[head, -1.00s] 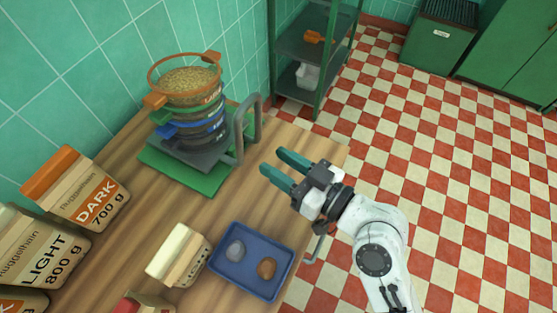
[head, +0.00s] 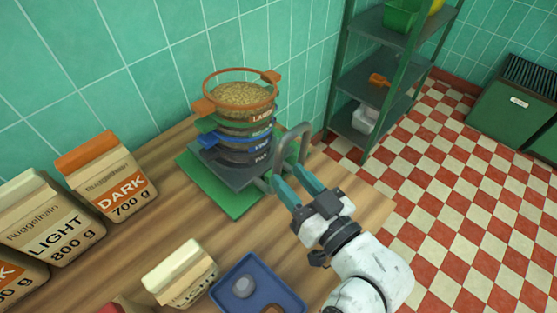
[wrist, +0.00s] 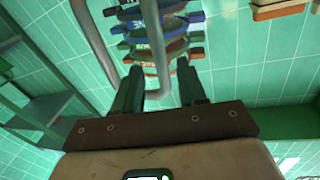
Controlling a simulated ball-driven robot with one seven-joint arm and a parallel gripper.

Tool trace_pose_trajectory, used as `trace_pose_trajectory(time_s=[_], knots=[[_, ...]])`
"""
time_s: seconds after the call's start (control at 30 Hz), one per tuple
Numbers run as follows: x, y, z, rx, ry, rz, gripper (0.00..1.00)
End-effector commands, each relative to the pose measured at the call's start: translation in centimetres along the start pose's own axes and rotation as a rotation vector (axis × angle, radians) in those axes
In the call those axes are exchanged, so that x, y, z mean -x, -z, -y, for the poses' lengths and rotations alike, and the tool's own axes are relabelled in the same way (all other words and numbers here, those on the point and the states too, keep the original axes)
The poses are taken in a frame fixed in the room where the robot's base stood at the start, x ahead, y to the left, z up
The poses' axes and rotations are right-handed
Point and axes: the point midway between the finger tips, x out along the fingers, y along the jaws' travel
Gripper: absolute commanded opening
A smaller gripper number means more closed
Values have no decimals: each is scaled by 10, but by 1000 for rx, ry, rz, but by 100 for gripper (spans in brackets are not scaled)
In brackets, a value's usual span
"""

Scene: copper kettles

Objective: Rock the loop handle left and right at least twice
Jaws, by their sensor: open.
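The grey loop handle (head: 291,139) rises at the right side of the grey base (head: 228,176) under a stack of sieves (head: 240,130). My gripper (head: 287,175) is open, with its two teal fingers at the lower part of the loop. In the wrist view the loop handle (wrist: 154,35) shows as two grey bars. One bar runs into the gap between my open fingers (wrist: 160,80), and the other passes left of them. I cannot tell whether either finger touches the bar.
The base stands on a green mat (head: 236,207) on the wooden table. A blue tray (head: 221,290), a small carton (head: 181,272) and larger labelled bags (head: 106,176) stand nearer. A metal shelf (head: 378,75) is beyond the table's edge.

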Motion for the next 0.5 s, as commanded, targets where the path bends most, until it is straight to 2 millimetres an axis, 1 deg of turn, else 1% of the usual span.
trace_pose_trajectory(time_s=[0.03, 0.2, 0.33, 0.5], knots=[[-10, 2, 1, -1, 1, -2, 41], [-34, 1, 1, -1, 1, -1, 41], [-44, 0, 0, -1, 1, 0, 41], [-48, -1, 0, -1, 0, 1, 41]])
